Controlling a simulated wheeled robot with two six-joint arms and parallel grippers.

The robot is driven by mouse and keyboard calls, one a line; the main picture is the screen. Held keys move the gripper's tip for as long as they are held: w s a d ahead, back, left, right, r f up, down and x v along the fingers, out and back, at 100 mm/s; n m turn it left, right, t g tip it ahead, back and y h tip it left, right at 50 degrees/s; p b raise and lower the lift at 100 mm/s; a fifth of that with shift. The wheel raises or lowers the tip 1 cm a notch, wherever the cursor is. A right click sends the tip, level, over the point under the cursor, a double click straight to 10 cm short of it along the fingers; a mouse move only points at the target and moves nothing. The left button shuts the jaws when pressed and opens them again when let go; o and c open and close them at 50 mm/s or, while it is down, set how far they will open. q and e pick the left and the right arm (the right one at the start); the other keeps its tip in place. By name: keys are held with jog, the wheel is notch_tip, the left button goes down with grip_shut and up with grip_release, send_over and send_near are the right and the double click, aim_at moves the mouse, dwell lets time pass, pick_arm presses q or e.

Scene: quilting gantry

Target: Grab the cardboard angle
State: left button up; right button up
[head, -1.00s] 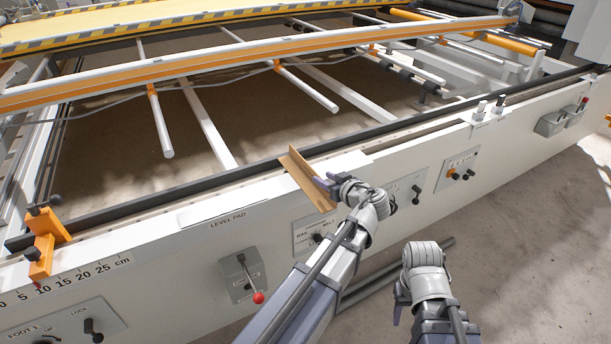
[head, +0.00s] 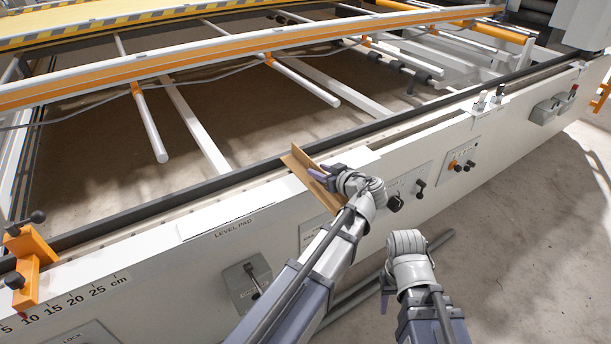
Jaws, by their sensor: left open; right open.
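The cardboard angle (head: 301,165) is a brown folded strip on the top edge of the white gantry beam, near the middle of the head view. Its near end reaches toward my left gripper (head: 322,177). The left gripper is open, with its fingers right at the angle; I cannot tell whether they touch it or straddle it. My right gripper (head: 386,290) is open and empty, low in front of the beam, apart from the angle. Its fingers are mostly hidden behind the wrist.
The white beam (head: 190,262) carries a lever box (head: 247,284), a knob panel (head: 462,164) and a switch box (head: 545,110). An orange clamp (head: 27,262) stands at the left over a centimetre scale. Small white fittings (head: 481,100) sit on the beam's top at right. Grey floor is open at right.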

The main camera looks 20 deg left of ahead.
pick_arm(q)
jog(key=shift+s+d+r, duration=0.1)
jog(key=shift+d+r, duration=0.05)
jog(key=shift+d, duration=0.05)
grip_shut()
dwell(1.2)
